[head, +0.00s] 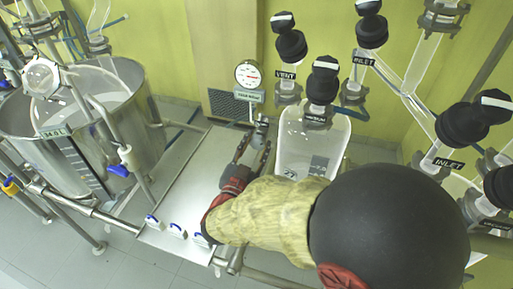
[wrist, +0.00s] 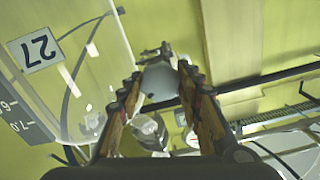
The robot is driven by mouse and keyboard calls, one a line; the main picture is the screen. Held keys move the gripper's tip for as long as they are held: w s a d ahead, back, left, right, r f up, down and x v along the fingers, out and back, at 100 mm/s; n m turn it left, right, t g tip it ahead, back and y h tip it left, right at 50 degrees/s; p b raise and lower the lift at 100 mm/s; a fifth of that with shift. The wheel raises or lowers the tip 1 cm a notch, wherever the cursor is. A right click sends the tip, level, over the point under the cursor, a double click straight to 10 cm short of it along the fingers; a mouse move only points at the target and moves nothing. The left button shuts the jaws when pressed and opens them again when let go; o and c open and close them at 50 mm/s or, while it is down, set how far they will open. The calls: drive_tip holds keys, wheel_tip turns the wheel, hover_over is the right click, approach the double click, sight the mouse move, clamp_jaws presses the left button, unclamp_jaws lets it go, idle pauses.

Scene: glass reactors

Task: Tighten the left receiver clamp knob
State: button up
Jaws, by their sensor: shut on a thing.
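My gripper (head: 254,149) reaches away from my arm, just left of the glass receiver (head: 312,140). In the wrist view my gripper (wrist: 160,85) has its two fingers on either side of a rounded grey knob (wrist: 158,80), shut on it. A small metal clamp part (wrist: 155,51) shows just beyond the knob. In the head view a small grey piece (head: 262,126) shows at the fingertips, likely the same knob. The receiver also stands at the left of the wrist view (wrist: 85,75), with a "27" label. The knob's turn and tightness cannot be told.
A round gauge (head: 249,74) stands behind the gripper. Black-knobbed valves (head: 291,45) with "VENT" and "INLET" tags hang above the receiver. A steel vessel (head: 140,135) with pipes is at left. A flat metal plate (head: 185,180) with blue-and-white handles (head: 177,230) lies beside my arm.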

drive_tip(key=m+b, duration=0.3)
drive_tip(key=m, duration=0.2)
drive_tip(key=shift+f+b, duration=0.1)
drive_tip(key=shift+b, duration=0.25)
idle(0.4)
drive_tip(key=o, duration=1.2)
drive_tip(key=shift+c, duration=0.2)
drive_tip(key=v, duration=1.2)
